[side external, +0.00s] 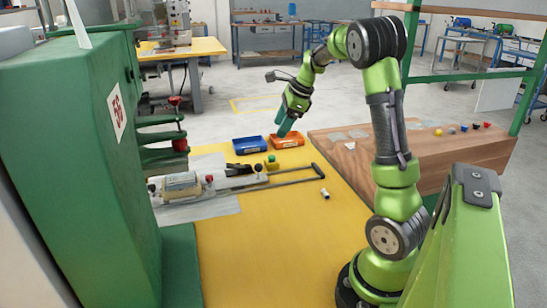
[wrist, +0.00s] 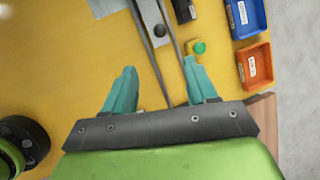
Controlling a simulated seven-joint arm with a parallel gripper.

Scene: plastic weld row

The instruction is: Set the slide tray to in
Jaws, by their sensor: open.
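What looks like the slide tray is a grey metal strip with a dark knob (side external: 258,168) at its end, lying between two long dark rails (side external: 300,180) on the yellow table. The rails run right from the pale machine body and are joined by a crossbar at the right end. In the wrist view the strip (wrist: 152,20) shows at the top, between the rails. I cannot tell how far in or out the tray is. My gripper (wrist: 159,66) is open and empty, its teal fingers apart on either side of the rails in the picture. In the side view my gripper (side external: 286,124) is above the table near the bins.
A blue bin (side external: 250,145) and an orange bin (side external: 287,141) stand at the table's far edge. A yellow box with a green button (side external: 271,161) is beside the rails. A small white cylinder (side external: 325,194) lies right of them. A green press (side external: 90,150) stands left. The front table is clear.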

